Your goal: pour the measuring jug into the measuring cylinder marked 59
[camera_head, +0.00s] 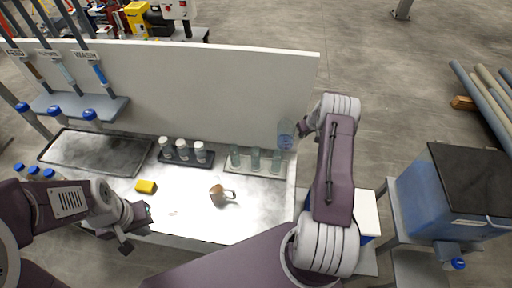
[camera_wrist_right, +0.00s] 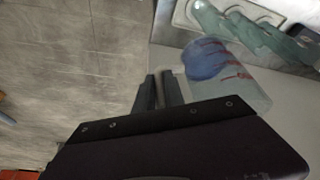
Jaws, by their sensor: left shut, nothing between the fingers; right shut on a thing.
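The measuring jug (camera_head: 286,134) is clear, with blue liquid low in it, and looks about upright in the head view. In the right wrist view the jug (camera_wrist_right: 232,80) shows red marks on its side. My right gripper (camera_head: 303,132) is shut on the jug and holds it above the right end of the bench; its fingers (camera_wrist_right: 160,92) show beside the jug. Three greenish measuring cylinders (camera_head: 255,158) stand in a row on a pale tray, just left of and below the jug in the picture. Their numbers are too small to read. My left gripper (camera_head: 139,218) is shut and empty near the bench's front edge.
White-capped bottles (camera_head: 182,150) stand in a dark tray. A metal tray (camera_head: 72,148) lies at the left. A white panel (camera_head: 200,90) rises behind. The bench's front middle is largely clear.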

